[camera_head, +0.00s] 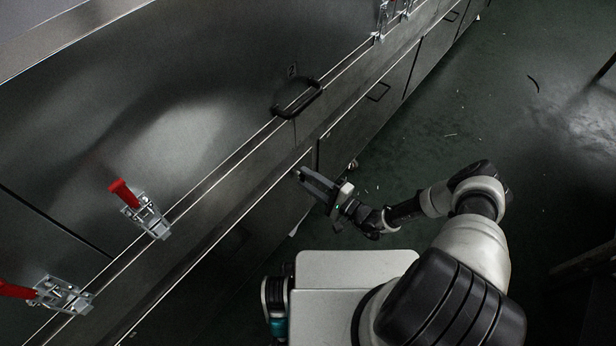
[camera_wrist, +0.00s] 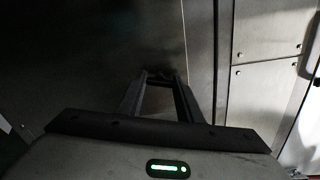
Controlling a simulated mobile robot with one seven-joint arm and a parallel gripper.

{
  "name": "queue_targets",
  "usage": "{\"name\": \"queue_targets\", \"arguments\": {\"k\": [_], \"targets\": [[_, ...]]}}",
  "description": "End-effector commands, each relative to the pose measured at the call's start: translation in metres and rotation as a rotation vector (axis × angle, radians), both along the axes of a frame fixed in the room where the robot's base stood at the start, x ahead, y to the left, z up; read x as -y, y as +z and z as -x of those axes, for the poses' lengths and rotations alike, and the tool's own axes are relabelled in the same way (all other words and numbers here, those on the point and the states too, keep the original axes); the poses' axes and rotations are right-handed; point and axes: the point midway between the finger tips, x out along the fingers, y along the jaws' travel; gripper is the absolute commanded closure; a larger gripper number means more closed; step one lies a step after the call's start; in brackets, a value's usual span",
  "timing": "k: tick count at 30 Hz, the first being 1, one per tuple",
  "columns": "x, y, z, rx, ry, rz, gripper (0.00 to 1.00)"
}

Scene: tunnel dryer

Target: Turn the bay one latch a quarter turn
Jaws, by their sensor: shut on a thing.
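My gripper (camera_head: 300,174) reaches to the metal front of the dryer, at the lower panel just below the long ledge. In the wrist view my gripper (camera_wrist: 160,76) has its two fingers running forward and closing in on a small dark piece at the panel face. This piece, which appears to be the latch (camera_wrist: 158,73), is mostly hidden by the fingertips and deep shadow. Its turn angle cannot be made out. In the head view the fingers cover it.
Red-handled toggle clamps (camera_head: 147,214) sit along the ledge at left, with another clamp (camera_head: 48,294) at the lower left. A black pull handle (camera_head: 298,98) is on the upper panel. A smaller handle (camera_head: 378,92) is on a lower door. The dark floor at right is mostly clear.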

Motion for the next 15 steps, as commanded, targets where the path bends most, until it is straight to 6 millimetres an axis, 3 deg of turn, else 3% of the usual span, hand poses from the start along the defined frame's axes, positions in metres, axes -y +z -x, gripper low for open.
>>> {"name": "queue_targets", "arguments": {"k": [15], "targets": [[0.0003, 0.0001, -0.0006, 0.233, -0.001, 0.182, 0.90]]}}
